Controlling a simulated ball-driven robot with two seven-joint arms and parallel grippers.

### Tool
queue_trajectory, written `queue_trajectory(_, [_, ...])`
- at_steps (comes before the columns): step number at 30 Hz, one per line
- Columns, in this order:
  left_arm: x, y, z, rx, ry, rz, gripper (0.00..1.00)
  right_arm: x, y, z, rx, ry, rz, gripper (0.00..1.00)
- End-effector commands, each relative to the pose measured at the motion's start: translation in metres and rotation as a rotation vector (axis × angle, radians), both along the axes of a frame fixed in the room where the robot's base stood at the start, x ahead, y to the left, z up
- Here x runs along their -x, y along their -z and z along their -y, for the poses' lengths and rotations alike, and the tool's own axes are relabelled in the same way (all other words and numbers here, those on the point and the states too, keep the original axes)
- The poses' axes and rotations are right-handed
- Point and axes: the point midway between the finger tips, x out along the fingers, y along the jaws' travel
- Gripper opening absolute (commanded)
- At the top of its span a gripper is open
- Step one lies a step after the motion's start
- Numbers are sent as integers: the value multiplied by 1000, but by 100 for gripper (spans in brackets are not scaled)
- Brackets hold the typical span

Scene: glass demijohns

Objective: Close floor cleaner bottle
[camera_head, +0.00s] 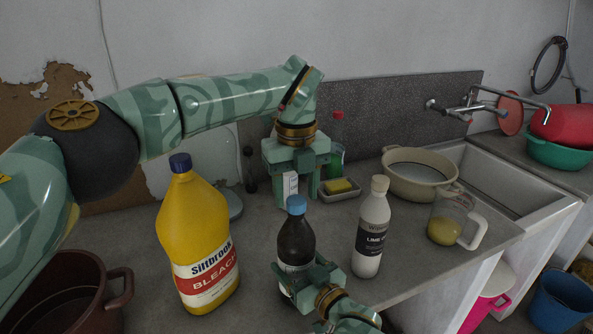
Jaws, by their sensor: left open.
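A dark bottle with a blue cap (296,238) stands on the counter, its cap seated on top. Its label is mostly hidden, so I cannot confirm that it is the floor cleaner. My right gripper (306,280) has its fingers around the lower part of this bottle, apparently gripping it. My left gripper (297,185) is open and points down, above and behind the blue cap, apart from it.
A yellow bleach bottle (197,240) stands left, near a brown pot (60,296). A white lime bottle (372,228) and a measuring jug (449,220) stand right. Behind are a sponge (339,186) in a dish and a beige basin (418,172) by the sink (507,185).

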Motion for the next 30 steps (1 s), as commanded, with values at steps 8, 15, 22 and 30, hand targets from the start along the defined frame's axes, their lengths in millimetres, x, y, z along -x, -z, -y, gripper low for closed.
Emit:
queue_trajectory(8, [0, 15, 0, 1, 0, -1, 51, 0, 0, 0, 1, 0, 0, 8])
queue_trajectory(15, [0, 15, 0, 1, 0, 0, 43, 0, 0, 0, 1, 0, 0, 8])
queue_trajectory(22, [0, 15, 0, 1, 0, 0, 6, 0, 0, 0, 1, 0, 0, 8])
queue_trajectory(30, [0, 15, 0, 0, 281, 2, 5, 0, 0, 0, 2, 0, 0, 8])
